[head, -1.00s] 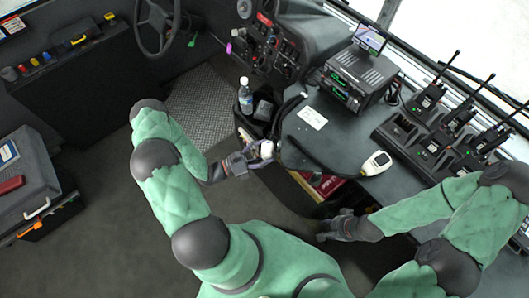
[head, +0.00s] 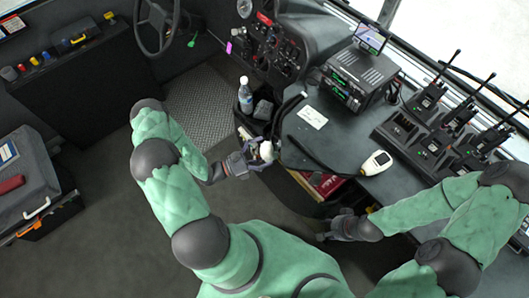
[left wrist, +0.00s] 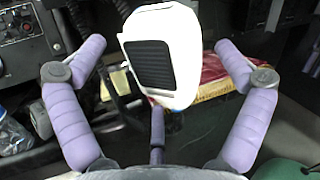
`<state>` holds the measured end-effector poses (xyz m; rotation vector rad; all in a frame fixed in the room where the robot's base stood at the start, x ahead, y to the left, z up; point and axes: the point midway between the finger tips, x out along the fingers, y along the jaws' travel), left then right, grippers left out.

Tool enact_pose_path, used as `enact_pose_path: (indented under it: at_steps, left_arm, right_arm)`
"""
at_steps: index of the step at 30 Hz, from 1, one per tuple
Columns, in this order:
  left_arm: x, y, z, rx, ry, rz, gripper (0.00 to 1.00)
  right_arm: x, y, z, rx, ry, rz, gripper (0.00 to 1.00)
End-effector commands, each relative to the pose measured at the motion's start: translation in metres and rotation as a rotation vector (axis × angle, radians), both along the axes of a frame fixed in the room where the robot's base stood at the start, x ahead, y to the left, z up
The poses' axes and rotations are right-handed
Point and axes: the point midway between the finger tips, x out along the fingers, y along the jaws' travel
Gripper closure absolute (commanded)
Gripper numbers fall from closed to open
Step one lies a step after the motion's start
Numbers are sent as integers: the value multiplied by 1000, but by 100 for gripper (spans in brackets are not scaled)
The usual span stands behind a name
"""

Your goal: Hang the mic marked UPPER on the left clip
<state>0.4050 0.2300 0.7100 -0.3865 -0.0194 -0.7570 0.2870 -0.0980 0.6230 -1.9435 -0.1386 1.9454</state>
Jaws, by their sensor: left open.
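A white mic with a black grille (left wrist: 152,55) fills the upper middle of the left wrist view. It also shows as a small white shape (head: 267,151) by the desk's left edge in the head view. My left gripper (head: 262,155) is open around it; in the left wrist view its purple fingers (left wrist: 160,85) stand apart on both sides, with gaps to the mic. A second white mic (head: 377,162) lies on the desk with its black cable. No UPPER marking is readable on either mic, and I cannot make out the left clip. My right gripper (head: 332,229) hangs near the desk's front edge.
The radio unit (head: 358,78) stands at the back of the desk (head: 340,130). Several handheld radios sit in chargers (head: 432,145) at right. A water bottle (head: 245,97) stands just behind the left gripper. A red item (head: 322,183) lies below the desk edge.

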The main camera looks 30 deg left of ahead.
Motion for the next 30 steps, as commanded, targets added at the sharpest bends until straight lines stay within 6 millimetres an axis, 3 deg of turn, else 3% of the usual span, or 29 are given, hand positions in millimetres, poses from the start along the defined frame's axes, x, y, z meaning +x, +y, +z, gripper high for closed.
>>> enact_pose_path:
  at_steps: [8, 21, 30]
  left_arm:
    - [-16, 17, -4, 0, 1, 5, 0]
    - [-75, 70, -17, 1, 0, 3, 0]
    - [-88, 80, -19, -1, 0, 1, 0]
  right_arm:
    - [0, 0, 0, 0, 0, 0, 60]
    - [0, 0, 0, 0, 0, 0, 60]
    - [0, 0, 0, 0, 0, 0, 60]
